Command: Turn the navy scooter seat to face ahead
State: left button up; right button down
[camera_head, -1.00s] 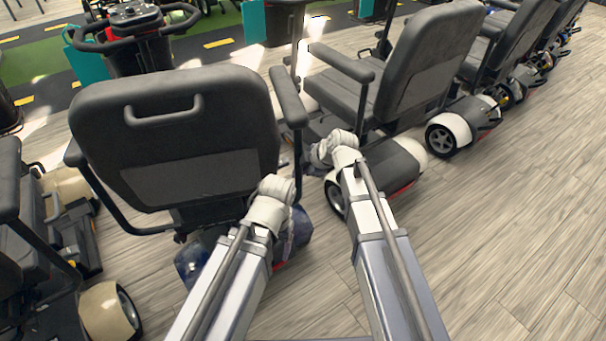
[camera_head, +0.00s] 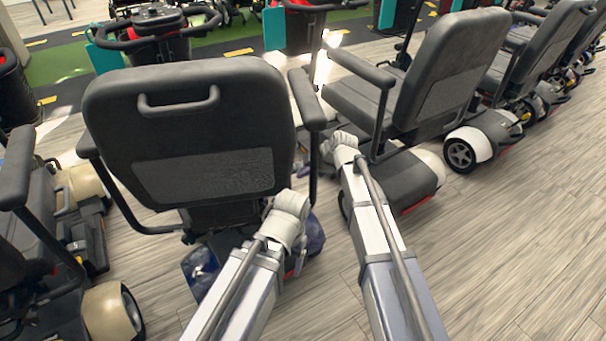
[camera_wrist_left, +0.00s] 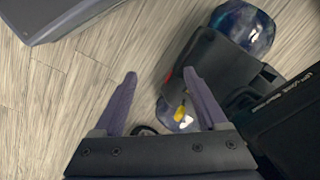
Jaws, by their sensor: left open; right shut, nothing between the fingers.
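The navy scooter's seat (camera_head: 190,125) has a dark grey backrest with a handle, and its back faces me in the head view. Its right armrest (camera_head: 306,100) stands out beside it. Glossy navy bodywork (camera_head: 203,266) shows below, partly hidden by my left arm. My left gripper (camera_wrist_left: 160,78) is open in the left wrist view, fingers above the floor beside the navy bodywork (camera_wrist_left: 243,27), with nothing between the tips. In the head view its wrist hides its fingers. My right gripper (camera_head: 327,148) is shut and empty, right of the seat, near the neighbouring scooter.
A neighbouring scooter's seat (camera_head: 445,75) and low rear cover (camera_head: 395,180) stand close on the right. A cream-wheeled scooter (camera_head: 108,312) stands close on the left. A red scooter's handlebars (camera_head: 155,30) are beyond the seat. Open floor (camera_head: 510,250) lies at lower right.

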jog(key=w+n+g+y, duration=0.1)
jog(key=w+n, duration=0.1)
jog(key=w, duration=0.8)
jog(key=shift+w+n+g, duration=0.35)
jog(key=shift+n+g, duration=0.05)
jog(key=shift+s, duration=0.1)
